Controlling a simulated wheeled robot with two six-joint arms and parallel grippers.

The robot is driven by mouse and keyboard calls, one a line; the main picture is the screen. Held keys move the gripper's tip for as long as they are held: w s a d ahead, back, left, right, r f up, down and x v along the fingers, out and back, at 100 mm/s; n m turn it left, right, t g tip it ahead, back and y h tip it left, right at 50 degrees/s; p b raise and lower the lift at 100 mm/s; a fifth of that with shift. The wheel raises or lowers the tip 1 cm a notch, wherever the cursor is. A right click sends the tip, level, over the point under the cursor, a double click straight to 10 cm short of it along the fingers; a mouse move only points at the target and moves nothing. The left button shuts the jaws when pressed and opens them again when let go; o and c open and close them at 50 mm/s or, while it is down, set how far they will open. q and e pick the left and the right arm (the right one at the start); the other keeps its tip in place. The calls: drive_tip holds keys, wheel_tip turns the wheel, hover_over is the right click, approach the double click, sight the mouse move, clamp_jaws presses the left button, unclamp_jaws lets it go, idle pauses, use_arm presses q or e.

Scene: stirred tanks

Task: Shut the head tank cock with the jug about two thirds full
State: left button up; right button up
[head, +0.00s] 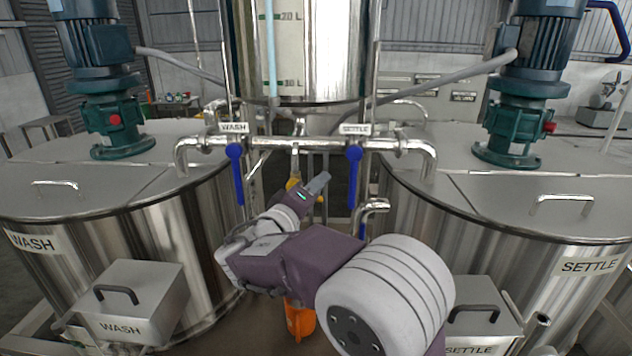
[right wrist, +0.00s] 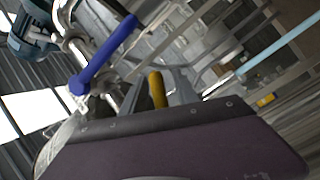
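The steel head tank (head: 325,60) stands at the back centre with a scale and a pale blue sight tube. Below it is the yellow cock handle (head: 293,188), partly hidden by my right gripper (head: 318,186). In the right wrist view the yellow handle (right wrist: 156,90) lies between the fingers of my right gripper (right wrist: 158,84), which look apart with gaps beside it. A pale blue streak (right wrist: 280,46) there looks like running liquid; its ends are unclear. The orange jug (head: 300,320) stands low under my right arm, mostly covered; its fill level is hidden. My left gripper is out of view.
The wash tank (head: 180,235) stands left and the settle tank (head: 410,205) right. Blue wash (head: 237,175) and settle (head: 354,175) valve handles hang down from the cross pipe (head: 270,142), close to my right gripper. Steel boxes (head: 140,290) stand in front.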

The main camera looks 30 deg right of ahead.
clamp_jaws()
wheel_tip(320, 180, up, 2)
drive_tip(key=n+t+b, duration=0.1)
drive_tip(key=n+b, duration=0.1)
drive_tip(key=b, duration=0.2)
drive_tip(key=n+h+b, duration=0.1)
drive_tip(key=n+b, duration=0.2)
drive_tip(key=b, duration=0.1)
drive_tip(key=shift+s+d+r+n+t+b, duration=0.1)
drive_tip(key=shift+r+n+t+b, duration=0.05)
drive_tip(key=shift+n+t+b, duration=0.2)
unclamp_jaws()
